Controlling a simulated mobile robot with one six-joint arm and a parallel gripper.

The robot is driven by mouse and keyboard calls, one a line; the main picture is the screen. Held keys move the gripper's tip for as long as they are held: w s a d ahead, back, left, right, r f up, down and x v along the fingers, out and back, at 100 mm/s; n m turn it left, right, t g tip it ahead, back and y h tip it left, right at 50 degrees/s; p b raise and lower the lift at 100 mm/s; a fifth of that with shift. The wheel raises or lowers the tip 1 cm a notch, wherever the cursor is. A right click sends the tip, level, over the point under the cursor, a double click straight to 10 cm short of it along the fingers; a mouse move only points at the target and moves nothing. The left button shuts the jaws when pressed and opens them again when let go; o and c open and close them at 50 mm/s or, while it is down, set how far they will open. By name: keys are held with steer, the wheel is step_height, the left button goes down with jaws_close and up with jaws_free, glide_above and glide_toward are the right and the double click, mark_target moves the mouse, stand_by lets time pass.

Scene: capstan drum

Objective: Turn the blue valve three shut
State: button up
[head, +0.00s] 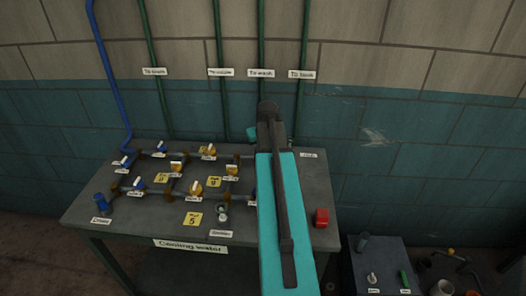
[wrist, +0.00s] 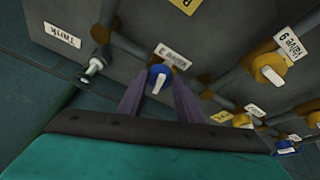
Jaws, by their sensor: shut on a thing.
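In the wrist view a blue valve (wrist: 155,71) with a white lever sits beside a tag reading Valve 3 (wrist: 172,56). My gripper (wrist: 158,84) has one dark finger on each side of the valve and is shut on it. The white lever points down the picture, towards the gripper's palm. In the head view my arm covers this valve and the gripper's fingertips, so neither shows there.
Several other blue and yellow valves, such as a yellow one (head: 195,188), stand close by on the grey bench (head: 150,222). Green pipes (head: 220,40) run up the wall behind. A grey box (head: 380,262) stands at the lower right.

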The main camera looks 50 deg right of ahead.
steer(key=shift+f+m+g+h, duration=0.1)
steer(key=shift+m+g+h, duration=0.3)
steer(key=shift+m, duration=0.8)
steer(key=shift+s, duration=0.1)
steer(key=o, duration=1)
steer(key=shift+o, duration=0.2)
steer(key=shift+r, duration=0.2)
steer(key=b+v, duration=0.3)
steer(key=v, duration=1)
steer(key=shift+a+r, duration=0.15)
steer(key=shift+r, duration=0.05)
